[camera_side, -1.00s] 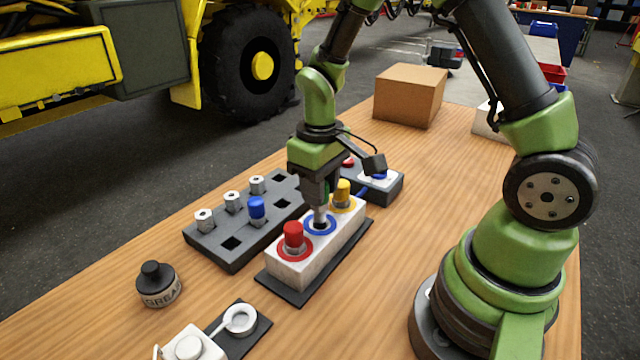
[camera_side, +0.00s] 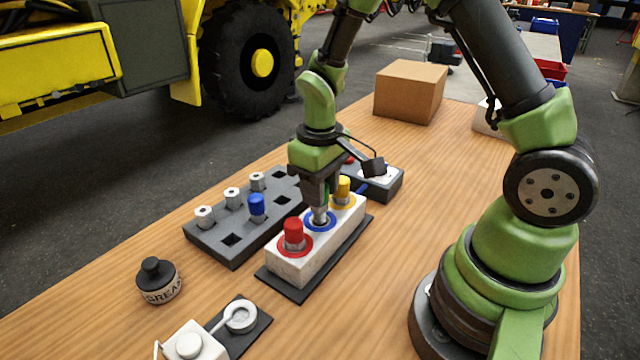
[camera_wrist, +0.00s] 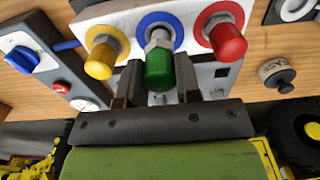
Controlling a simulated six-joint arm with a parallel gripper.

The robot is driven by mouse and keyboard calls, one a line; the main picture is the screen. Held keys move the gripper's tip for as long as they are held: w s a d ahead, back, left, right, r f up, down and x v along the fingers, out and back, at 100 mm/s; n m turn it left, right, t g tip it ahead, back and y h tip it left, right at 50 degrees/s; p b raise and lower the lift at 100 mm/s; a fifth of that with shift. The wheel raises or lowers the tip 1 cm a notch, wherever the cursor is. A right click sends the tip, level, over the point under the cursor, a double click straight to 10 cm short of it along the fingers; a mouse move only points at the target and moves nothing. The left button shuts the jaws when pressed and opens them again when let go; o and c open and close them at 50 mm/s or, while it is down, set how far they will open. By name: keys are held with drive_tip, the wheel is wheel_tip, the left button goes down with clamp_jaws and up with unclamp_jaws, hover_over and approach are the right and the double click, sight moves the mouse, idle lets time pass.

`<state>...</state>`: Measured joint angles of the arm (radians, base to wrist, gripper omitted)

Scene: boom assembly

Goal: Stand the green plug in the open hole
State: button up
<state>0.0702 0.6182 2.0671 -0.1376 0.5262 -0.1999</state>
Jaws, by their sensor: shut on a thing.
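The green plug (camera_wrist: 158,68) is between the two fingers of my gripper (camera_wrist: 158,84), which is shut on it. Its metal lower end (camera_side: 320,217) is at the blue-ringed hole (camera_side: 311,227) in the middle of the white block (camera_side: 318,250). The plug looks upright and its end appears to be in the hole, but the exact depth is hidden. A red plug (camera_side: 293,232) stands in the red ring at the near end. A yellow plug (camera_side: 343,188) stands in the yellow ring at the far end.
A grey rack (camera_side: 225,250) with a blue plug (camera_side: 256,206), several metal pieces and empty square holes lies to the left. A switch box (camera_side: 388,185) is behind. The table's right-hand middle is clear.

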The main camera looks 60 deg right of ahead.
drive_tip(key=shift+f, duration=0.4)
drive_tip(key=shift+f, duration=0.6)
drive_tip(key=o, duration=1)
drive_tip(key=shift+r, duration=0.1)
drive_tip(key=shift+r, duration=3.45)
drive_tip(key=shift+r, duration=0.1)
drive_tip(key=s+a+r+m+t, duration=0.1)
drive_tip(key=s+r+t, duration=0.1)
drive_tip(key=s+r, duration=0.2)
drive_tip(key=s+a+r+m+t+y, duration=0.1)
drive_tip(key=s+a+r+t, duration=0.1)
drive_tip(key=s+r, duration=0.3)
drive_tip(key=s+a+r+m+t+y, duration=0.1)
drive_tip(key=s+r+m+t, duration=0.1)
drive_tip(key=r, duration=0.4)
drive_tip(key=shift+s+a+t, duration=0.2)
drive_tip(key=shift+s+t, duration=0.1)
drive_tip(key=shift+s, duration=0.4)
drive_tip(key=shift+s+a+t, duration=0.2)
drive_tip(key=shift+s+t, duration=0.1)
drive_tip(key=shift+s, duration=0.35)
